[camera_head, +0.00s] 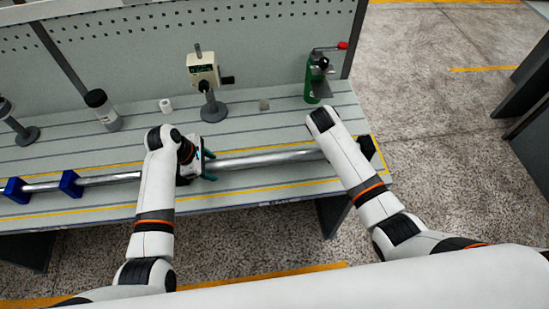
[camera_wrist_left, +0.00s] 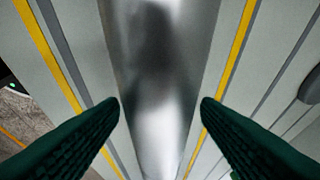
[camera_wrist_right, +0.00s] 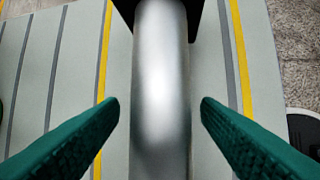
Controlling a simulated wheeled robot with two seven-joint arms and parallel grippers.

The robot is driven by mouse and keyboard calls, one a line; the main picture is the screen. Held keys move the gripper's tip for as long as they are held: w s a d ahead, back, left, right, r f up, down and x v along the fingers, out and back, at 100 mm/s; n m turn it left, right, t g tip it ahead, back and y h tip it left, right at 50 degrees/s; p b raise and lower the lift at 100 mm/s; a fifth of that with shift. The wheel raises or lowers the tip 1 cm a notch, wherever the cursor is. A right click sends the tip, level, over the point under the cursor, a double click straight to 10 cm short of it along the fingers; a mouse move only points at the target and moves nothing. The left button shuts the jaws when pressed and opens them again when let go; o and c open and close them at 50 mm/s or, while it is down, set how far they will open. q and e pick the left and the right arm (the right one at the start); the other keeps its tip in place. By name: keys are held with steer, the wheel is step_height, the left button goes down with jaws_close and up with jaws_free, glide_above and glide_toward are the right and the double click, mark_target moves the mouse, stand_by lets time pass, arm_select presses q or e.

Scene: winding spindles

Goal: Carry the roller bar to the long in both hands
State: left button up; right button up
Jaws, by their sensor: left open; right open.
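The roller bar (camera_head: 265,159) is a thick silver cylinder lying lengthwise on the grey workbench, between two yellow lines. My left gripper (camera_head: 209,167) is at the left part of the bar, open. In the left wrist view its green fingers stand on either side of the silver bar (camera_wrist_left: 160,90), with gaps to it. My right gripper is hidden behind its own arm in the head view. In the right wrist view the open right gripper (camera_wrist_right: 160,105) has a finger on each side of the bar (camera_wrist_right: 160,70), near a dark block (camera_wrist_right: 203,15).
Blue blocks (camera_head: 71,184) hold a thinner silver shaft (camera_head: 108,180) at the left; whether it joins the bar is hidden. A beige device (camera_head: 203,72), a green device (camera_head: 317,82) and a dark-capped bottle (camera_head: 103,110) stand behind. Open floor lies to the right.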

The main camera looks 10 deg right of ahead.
arm_select(q)
steer(key=shift+d+f, duration=0.2)
steer(key=shift+f, duration=0.15)
arm_select(e)
steer(key=shift+d+f, duration=0.15)
steer(key=shift+f, duration=0.25)
arm_select(q)
jaws_close()
arm_select(e)
jaws_close()
stand_by(0.6)
